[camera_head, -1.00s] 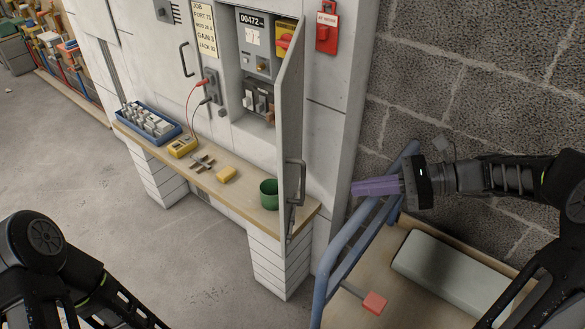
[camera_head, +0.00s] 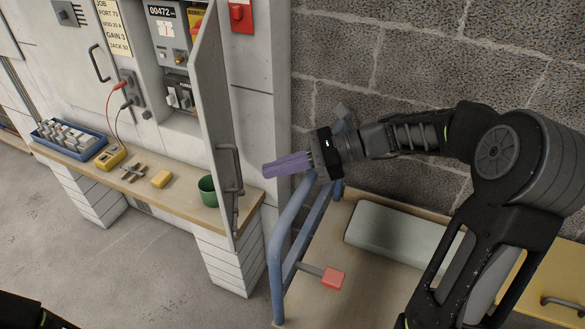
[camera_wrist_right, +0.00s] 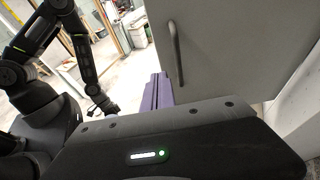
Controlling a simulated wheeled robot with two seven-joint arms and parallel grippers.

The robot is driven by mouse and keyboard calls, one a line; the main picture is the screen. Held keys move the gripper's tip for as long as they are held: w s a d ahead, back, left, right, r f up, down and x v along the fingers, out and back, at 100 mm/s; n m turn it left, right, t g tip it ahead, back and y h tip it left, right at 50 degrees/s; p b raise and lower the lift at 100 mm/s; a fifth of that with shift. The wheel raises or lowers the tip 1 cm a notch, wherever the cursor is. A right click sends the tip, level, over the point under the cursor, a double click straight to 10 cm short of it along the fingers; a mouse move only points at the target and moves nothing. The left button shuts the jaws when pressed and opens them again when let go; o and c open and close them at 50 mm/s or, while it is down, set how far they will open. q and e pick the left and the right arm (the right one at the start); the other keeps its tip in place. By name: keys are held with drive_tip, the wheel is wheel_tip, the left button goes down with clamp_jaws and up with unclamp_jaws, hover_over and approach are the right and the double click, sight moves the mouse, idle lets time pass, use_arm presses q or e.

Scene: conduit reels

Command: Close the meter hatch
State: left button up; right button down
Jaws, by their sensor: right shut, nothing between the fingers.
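The meter hatch (camera_head: 216,110) is a tall pale grey door. It stands swung open, sticking out from the white cabinet, so the meter bay (camera_head: 172,55) is exposed. Its bar handle (camera_head: 229,172) is on the side facing right. My right gripper (camera_head: 268,171) has purple fingers, shut and empty, to the right of the hatch near the handle; I cannot tell whether they touch it. In the right wrist view the purple fingers (camera_wrist_right: 157,90) are together, left of the handle (camera_wrist_right: 175,52) on the hatch panel (camera_wrist_right: 225,55).
A wooden ledge (camera_head: 180,203) holds a green cup (camera_head: 208,191), a yellow block (camera_head: 161,179), a yellow meter (camera_head: 110,157) and a blue tray (camera_head: 90,149). A cart with a blue rail (camera_head: 276,262) stands below my right arm. Bare floor lies front left.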

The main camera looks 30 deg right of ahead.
sight(219, 180)
drive_tip(key=x, duration=0.5)
drive_tip(key=r+p+x, duration=0.1)
drive_tip(key=x, duration=0.2)
drive_tip(key=shift+w+a, duration=0.2)
drive_tip(key=shift+a, duration=0.3)
drive_tip(key=shift+a, duration=0.1)
